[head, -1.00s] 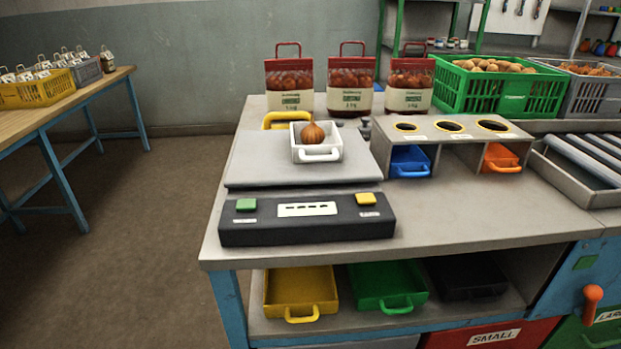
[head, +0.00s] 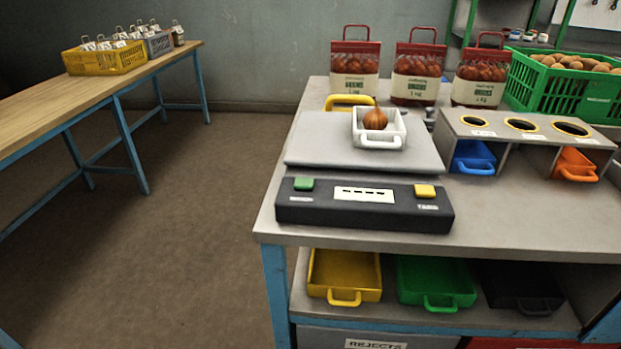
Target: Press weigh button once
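The black scale console (head: 364,217) sits at the front left of the grey workbench. It has a green button (head: 304,184) on its left and a yellow button (head: 425,191) on its right, with labels too small to read. Between them is a white display (head: 363,194) showing dashes. Behind it is the flat grey weighing plate (head: 318,139). A white handled tray (head: 381,142) holding one onion (head: 375,119) rests on the plate. Neither of my grippers shows in the head view.
Sacks of onions (head: 355,72) stand at the back of the bench, beside a green crate (head: 549,88). A sizing stand with round holes (head: 522,127) is right of the scale. Coloured trays (head: 435,281) lie on the shelf below. A wooden table (head: 120,84) is at left; floor between is clear.

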